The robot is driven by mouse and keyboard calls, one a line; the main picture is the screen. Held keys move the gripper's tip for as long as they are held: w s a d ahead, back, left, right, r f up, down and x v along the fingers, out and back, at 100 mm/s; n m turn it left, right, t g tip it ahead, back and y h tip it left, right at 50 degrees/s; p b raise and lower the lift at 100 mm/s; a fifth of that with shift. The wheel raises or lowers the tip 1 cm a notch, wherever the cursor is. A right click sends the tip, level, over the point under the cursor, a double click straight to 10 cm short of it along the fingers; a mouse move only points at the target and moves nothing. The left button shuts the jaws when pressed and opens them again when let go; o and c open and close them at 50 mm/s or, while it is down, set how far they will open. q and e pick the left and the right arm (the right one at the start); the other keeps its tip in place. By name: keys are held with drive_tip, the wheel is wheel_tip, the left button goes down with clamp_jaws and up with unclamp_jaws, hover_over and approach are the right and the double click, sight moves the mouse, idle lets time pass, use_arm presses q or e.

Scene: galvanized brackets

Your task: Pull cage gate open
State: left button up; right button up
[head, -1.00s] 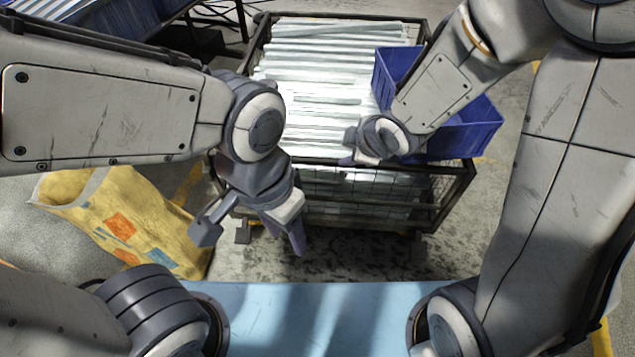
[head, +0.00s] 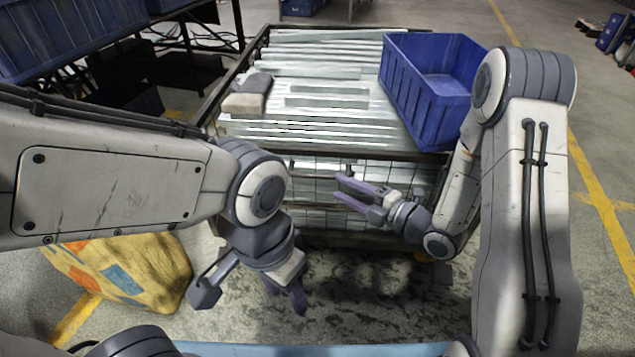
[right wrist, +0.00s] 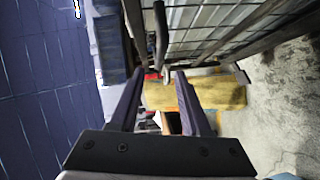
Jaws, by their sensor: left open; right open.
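The wire cage stands ahead of me in the head view, full of pale metal brackets (head: 320,88). Its front mesh side, which looks like the gate (head: 312,205), is upright under the dark top rail (head: 330,153). My right gripper (head: 340,189) is open and empty in front of this mesh, pointing left; I cannot tell if it touches. In the right wrist view, the open fingers (right wrist: 158,75) have a dark bar (right wrist: 160,35) near and between their tips, with cage mesh (right wrist: 205,28) beyond. My left gripper (head: 284,292) hangs open, low in front of the cage.
A blue bin (head: 405,85) and a small grey object (head: 249,96) sit on top of the brackets. A yellow bag (head: 130,270) lies on the floor at left, near my left arm. Blue bins on a rack (head: 70,35) stand back left.

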sight(320, 178)
drive_tip(key=b+x, duration=0.2)
drive_tip(key=x, duration=0.6)
drive_tip(key=shift+w+a, duration=0.15)
clamp_jaws()
idle(1.1)
